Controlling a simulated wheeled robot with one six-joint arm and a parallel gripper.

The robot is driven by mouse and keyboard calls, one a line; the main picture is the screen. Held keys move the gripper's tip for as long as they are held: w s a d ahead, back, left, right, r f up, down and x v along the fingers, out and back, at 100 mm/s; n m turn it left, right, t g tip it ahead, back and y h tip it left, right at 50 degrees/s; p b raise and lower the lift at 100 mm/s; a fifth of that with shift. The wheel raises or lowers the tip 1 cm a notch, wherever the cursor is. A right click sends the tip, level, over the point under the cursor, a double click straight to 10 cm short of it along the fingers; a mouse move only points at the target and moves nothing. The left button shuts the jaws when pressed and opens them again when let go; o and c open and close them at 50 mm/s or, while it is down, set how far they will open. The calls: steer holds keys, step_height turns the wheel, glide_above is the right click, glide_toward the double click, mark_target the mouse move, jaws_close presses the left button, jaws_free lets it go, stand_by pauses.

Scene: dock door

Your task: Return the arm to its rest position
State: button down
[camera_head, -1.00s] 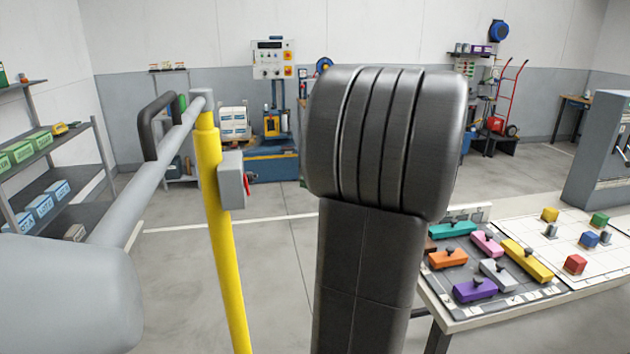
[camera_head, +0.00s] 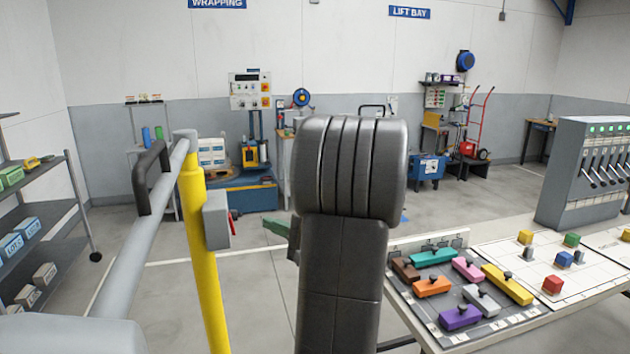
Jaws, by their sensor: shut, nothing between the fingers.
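My dark arm (camera_head: 343,230) stands upright in the middle of the view, with its ribbed rounded joint at the top. A green tip on a dark grey block shows just left of the arm, mostly hidden behind it; it looks like the end of my gripper (camera_head: 276,227). The fingers are shut with nothing between them. Most of the gripper is hidden by the arm.
A yellow post (camera_head: 203,250) and a grey rail (camera_head: 148,227) stand close on the left. A table (camera_head: 535,325) with coloured knobbed blocks (camera_head: 432,287) and cubes is on the right, with a grey lever panel (camera_head: 588,170) behind.

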steer(key=v, duration=0.3)
steer(key=shift+w, duration=0.1)
stand_by(0.3)
